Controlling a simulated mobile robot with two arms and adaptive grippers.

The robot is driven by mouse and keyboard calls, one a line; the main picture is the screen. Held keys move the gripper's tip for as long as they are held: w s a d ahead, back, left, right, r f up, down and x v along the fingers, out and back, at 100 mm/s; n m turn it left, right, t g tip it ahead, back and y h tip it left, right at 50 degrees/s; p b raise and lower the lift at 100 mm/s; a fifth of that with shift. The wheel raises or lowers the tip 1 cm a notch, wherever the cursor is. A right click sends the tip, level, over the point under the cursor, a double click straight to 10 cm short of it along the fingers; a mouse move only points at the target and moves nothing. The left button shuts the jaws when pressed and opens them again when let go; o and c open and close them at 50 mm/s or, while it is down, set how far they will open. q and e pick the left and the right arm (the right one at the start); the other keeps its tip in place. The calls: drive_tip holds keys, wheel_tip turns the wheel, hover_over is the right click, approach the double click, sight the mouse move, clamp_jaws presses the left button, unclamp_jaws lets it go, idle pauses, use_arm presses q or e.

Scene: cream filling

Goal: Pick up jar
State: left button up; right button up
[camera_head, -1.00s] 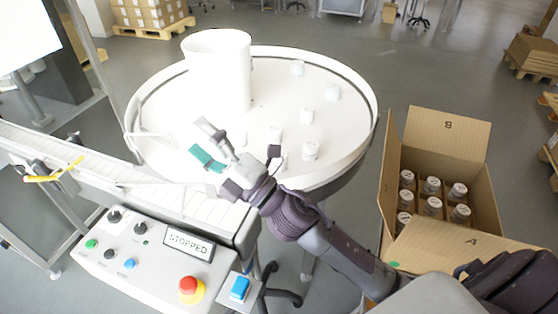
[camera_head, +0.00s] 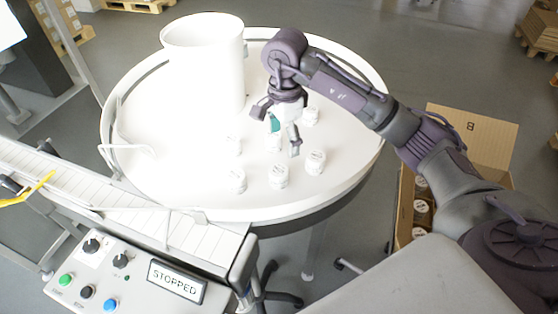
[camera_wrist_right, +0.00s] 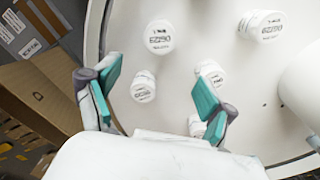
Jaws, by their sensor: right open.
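Several small white jars with printed lids stand upright on the round white table (camera_head: 190,200). In the head view one jar (camera_head: 278,176) is near the table's front, with another jar (camera_head: 315,162) to its right and a jar (camera_head: 237,181) to its left. My right gripper (camera_head: 284,137) is open and empty, pointing down over the jars, and partly hides one. In the wrist view its teal-padded fingers (camera_wrist_right: 155,95) are spread, with a jar (camera_wrist_right: 143,86) between them in the picture, apparently below the tips. My left gripper is not in view.
A tall white cylinder (camera_head: 205,65) stands at the table's back left. A conveyor (camera_head: 110,195) and a control panel reading STOPPED (camera_head: 175,280) are at the left front. An open cardboard box (camera_head: 470,140) with jars is at right, partly behind my arm.

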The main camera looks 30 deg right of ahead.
sight(279, 170)
drive_tip(key=s+f, duration=0.1)
drive_tip(key=f, duration=0.1)
drive_tip(key=s+a+f+p, duration=0.1)
drive_tip(key=shift+a+f, duration=0.15)
drive_tip(key=shift+f, duration=0.2)
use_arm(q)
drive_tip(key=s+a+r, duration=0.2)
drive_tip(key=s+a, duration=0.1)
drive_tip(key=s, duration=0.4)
use_arm(e)
wheel_tip(279, 170, down, 3)
drive_tip(key=shift+w+r+p, duration=0.15)
drive_tip(key=shift+p, duration=0.3)
drive_tip(key=f+p, duration=0.2)
drive_tip(key=f, duration=0.1)
drive_tip(key=shift+w+a, duration=0.2)
drive_tip(key=shift+w, duration=0.2)
wheel_tip(279, 170, down, 2)
drive_tip(key=shift+w+f+p, duration=0.1)
drive_tip(key=shift+f+p, duration=0.1)
drive_tip(key=shift+p, duration=0.2)
drive_tip(key=shift+f, duration=0.45)
drive_tip(key=c, duration=1.3)
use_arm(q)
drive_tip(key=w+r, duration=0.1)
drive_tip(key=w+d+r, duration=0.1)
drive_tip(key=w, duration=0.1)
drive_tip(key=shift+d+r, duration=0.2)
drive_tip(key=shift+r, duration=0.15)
